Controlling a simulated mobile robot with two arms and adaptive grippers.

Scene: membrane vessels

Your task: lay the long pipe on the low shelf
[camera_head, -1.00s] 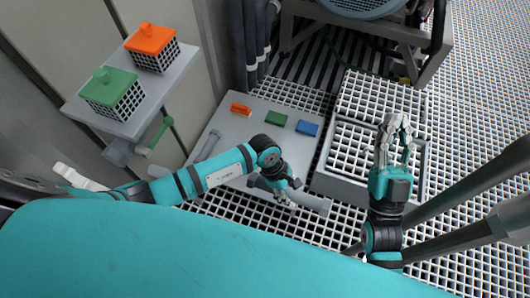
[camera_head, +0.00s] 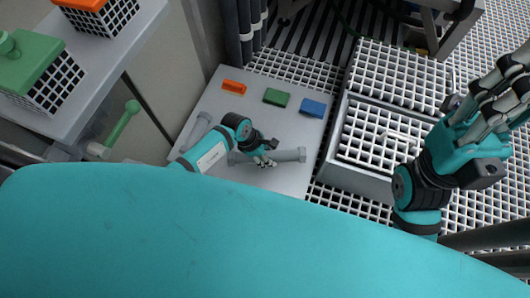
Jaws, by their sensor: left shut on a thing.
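A grey long pipe (camera_head: 290,155) with thicker ends lies roughly level across the picture, over the low shelf (camera_head: 285,182), a flat grey plate near the floor. I cannot tell whether the pipe touches the plate. My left gripper (camera_head: 264,162) is shut on the pipe near its middle and hides part of it. My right gripper (camera_head: 505,95) is raised at the right, empty, with its fingers apart.
Orange (camera_head: 234,87), green (camera_head: 276,97) and blue (camera_head: 312,108) blocks line the plate's back. A shorter grey pipe (camera_head: 195,132) is at its left. A grey crate (camera_head: 350,178) with white grids stands right. A higher shelf (camera_head: 120,62) holds caged vessels.

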